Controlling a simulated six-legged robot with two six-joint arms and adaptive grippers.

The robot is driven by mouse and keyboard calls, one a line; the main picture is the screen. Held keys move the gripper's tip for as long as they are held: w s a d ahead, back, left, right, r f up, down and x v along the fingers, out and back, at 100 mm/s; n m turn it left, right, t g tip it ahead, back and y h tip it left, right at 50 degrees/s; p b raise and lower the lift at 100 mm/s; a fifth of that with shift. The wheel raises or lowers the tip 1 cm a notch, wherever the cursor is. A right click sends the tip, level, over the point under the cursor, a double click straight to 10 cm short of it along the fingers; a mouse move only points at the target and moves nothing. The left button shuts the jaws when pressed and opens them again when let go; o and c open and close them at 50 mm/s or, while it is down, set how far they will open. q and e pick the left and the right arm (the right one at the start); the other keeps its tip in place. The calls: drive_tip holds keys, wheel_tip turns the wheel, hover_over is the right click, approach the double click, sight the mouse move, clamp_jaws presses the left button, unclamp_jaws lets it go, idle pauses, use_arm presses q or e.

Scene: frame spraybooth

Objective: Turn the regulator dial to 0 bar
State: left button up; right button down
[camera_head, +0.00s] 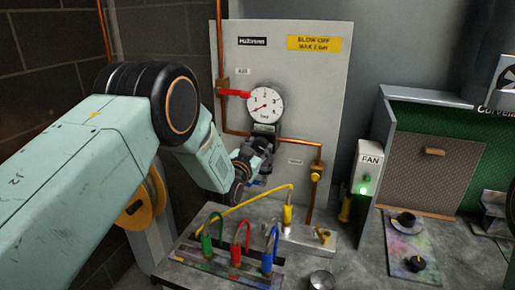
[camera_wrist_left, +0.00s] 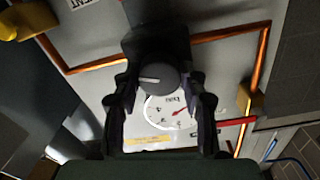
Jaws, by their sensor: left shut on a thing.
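The regulator dial is a dark round knob with a pale line mark (camera_wrist_left: 157,78), below the gauge on the grey panel. My left gripper (camera_head: 262,147) is at it, with its two fingers on either side of the knob in the wrist view (camera_wrist_left: 158,85), shut on it. In the head view the gripper hides most of the knob. The white gauge (camera_head: 265,104) sits just above, and also shows upside down in the wrist view (camera_wrist_left: 166,117). Its red needle points to the lower left, at the low end of the scale; I cannot read the exact value. My right gripper is not in view.
A red lever (camera_head: 234,93) and copper pipes (camera_head: 317,185) flank the gauge. A yellow label (camera_head: 314,44) is above. Below stands a rack with coloured hoses (camera_head: 236,250). A fan switch box (camera_head: 367,165) with a green light stands right. Bench space is cluttered.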

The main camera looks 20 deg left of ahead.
use_arm(q)
drive_tip(key=shift+c, duration=0.8)
drive_tip(key=shift+f+n, duration=0.1)
drive_tip(key=shift+n, duration=0.2)
